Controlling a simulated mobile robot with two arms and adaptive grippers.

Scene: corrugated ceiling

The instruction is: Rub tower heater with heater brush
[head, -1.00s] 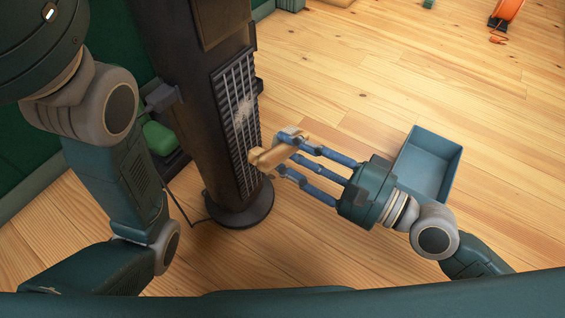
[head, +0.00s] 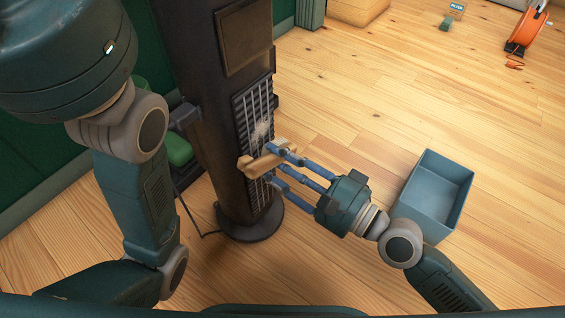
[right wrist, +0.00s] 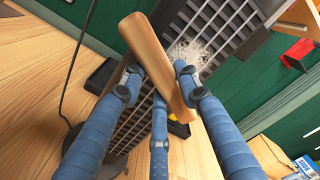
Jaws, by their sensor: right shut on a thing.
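The tower heater (head: 190,60) is a tall dark brown column on a round base. Its ribbed front grille (head: 254,100) carries a pale grey dust patch (head: 262,131), which also shows in the right wrist view (right wrist: 188,50). My right gripper (head: 271,165) is shut on the wooden heater brush (head: 256,163). The brush lies across the front of the grille, just below the dust patch; I cannot tell whether it touches. In the right wrist view the wooden brush (right wrist: 154,55) sits tilted between my blue fingers, and its bristles are hidden.
An open blue-grey box (head: 433,195) stands on the wooden floor right of my right gripper. A green object (head: 178,150) sits behind the heater, beside its cable (head: 184,205). An orange reel (head: 528,30) is far right. Open floor lies between.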

